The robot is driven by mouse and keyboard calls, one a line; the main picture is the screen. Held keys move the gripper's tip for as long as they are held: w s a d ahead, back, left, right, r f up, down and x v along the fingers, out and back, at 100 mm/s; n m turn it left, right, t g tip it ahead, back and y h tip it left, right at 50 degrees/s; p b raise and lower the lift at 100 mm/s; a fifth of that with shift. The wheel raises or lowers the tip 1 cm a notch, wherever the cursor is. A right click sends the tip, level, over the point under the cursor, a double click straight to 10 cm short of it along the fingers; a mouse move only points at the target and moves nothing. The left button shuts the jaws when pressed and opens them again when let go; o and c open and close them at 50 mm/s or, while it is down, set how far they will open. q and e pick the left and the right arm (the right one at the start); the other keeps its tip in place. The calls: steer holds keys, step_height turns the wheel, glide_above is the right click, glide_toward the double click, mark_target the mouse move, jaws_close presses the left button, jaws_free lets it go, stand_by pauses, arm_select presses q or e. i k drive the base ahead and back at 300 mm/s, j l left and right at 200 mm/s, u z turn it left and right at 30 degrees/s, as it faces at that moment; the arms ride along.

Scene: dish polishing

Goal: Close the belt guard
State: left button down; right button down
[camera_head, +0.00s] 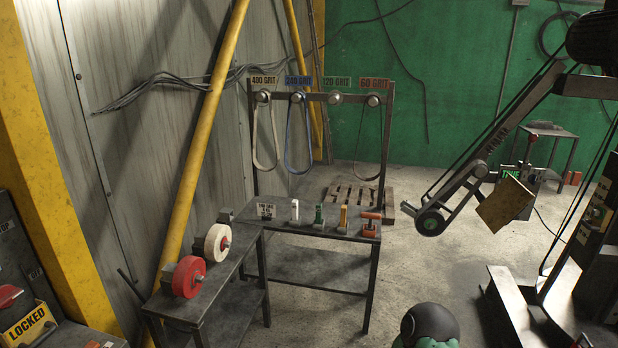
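The belt grinder stands at the right. Its long slanted arm (487,155) runs from a dark motor (592,40) at the top right down to a wheel with a green hub (431,223). A flat tan plate (505,205) sits tilted beside the lower arm, to the right of the wheel. It may be the belt guard, but I cannot tell for sure, nor how it is hinged. The thin belt runs above the arm and is exposed along its upper stretch. Neither of my grippers is in view.
A bench (310,216) with several small coloured items stands left of centre, under a rack of hanging belts. A lower bench (218,282) carries red and white wheels. A yellow "LOCKED" box (30,324) is at bottom left. Concrete floor between bench and grinder is largely open.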

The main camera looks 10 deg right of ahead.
mark_target(510, 198)
steer(key=i+l+z, duration=0.1)
steer(key=i+z, duration=0.3)
steer(key=i, duration=0.25)
steer(key=i+j+z, duration=0.1)
steer(key=i+z, duration=0.35)
steer(key=i, duration=0.2)
steer(key=i+u, duration=0.25)
steer(key=i+l+u, duration=0.25)
steer(key=i+u, duration=0.1)
steer(key=u, duration=0.35)
steer(key=l+u, duration=0.1)
steer(key=u, duration=0.4)
steer(key=i+l+u, duration=0.1)
steer(key=u, duration=0.35)
steer(key=l+u, duration=0.1)
steer(key=u, duration=0.35)
steer(key=l+u, duration=0.1)
steer(key=u, duration=1)
steer(key=l+u, duration=0.1)
steer(key=u, duration=0.4)
steer(key=k+u, duration=0.1)
steer(key=u, duration=0.45)
steer(key=l+u, duration=0.1)
steer(key=u, duration=0.45)
steer(key=k+u, duration=0.1)
steer(key=u, duration=1)
steer(key=k+j+u, duration=0.1)
steer(key=u, duration=0.4)
